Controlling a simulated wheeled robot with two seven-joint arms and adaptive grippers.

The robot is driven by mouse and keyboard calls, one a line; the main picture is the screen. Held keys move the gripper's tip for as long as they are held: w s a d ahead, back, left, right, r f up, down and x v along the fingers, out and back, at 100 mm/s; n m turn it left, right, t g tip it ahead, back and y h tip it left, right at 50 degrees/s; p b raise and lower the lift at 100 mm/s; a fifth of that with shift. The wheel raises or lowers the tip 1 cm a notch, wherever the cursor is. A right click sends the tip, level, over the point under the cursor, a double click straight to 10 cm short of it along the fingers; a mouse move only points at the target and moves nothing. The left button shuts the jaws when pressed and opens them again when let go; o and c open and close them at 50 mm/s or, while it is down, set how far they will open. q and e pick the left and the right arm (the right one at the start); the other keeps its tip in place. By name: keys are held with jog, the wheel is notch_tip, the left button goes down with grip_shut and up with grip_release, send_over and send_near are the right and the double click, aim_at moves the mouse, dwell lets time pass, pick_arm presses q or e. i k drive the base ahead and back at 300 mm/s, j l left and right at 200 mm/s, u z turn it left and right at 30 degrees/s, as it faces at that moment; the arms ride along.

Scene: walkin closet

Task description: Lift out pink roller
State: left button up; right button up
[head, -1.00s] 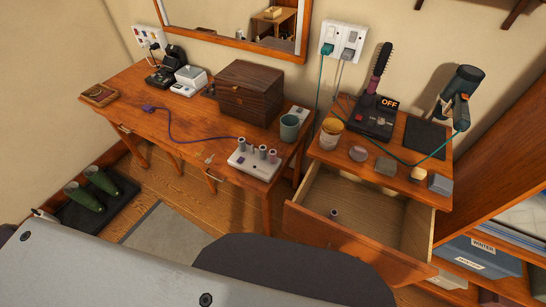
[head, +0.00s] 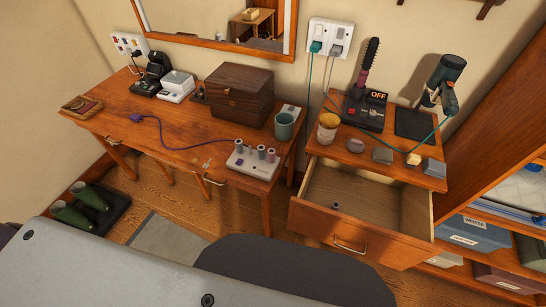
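A small roller (head: 336,205) lies alone in the open wooden drawer (head: 395,247), near the drawer's front left. It looks dull pinkish-grey, and its exact colour is hard to tell at this size. A white roller base (head: 243,167) on the desk holds several upright rollers, some of them pinkish (head: 271,155). Neither of my grippers shows in the head view, so I see nothing held.
The drawer cabinet's top (head: 350,157) carries a hot brush (head: 369,63), a jar (head: 327,128) and small items. A teal cord runs across it. The desk (head: 120,121) holds a wooden box (head: 238,95) and a cup (head: 284,126). The drawer is otherwise empty.

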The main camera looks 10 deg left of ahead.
aim_at(271, 156)
jog(key=k+j+z, duration=0.2)
jog(key=j+z, duration=0.25)
jog(key=k+j+z, duration=0.3)
jog(key=j+z, duration=0.15)
jog(key=k+j+z, duration=0.45)
jog(key=i, duration=0.05)
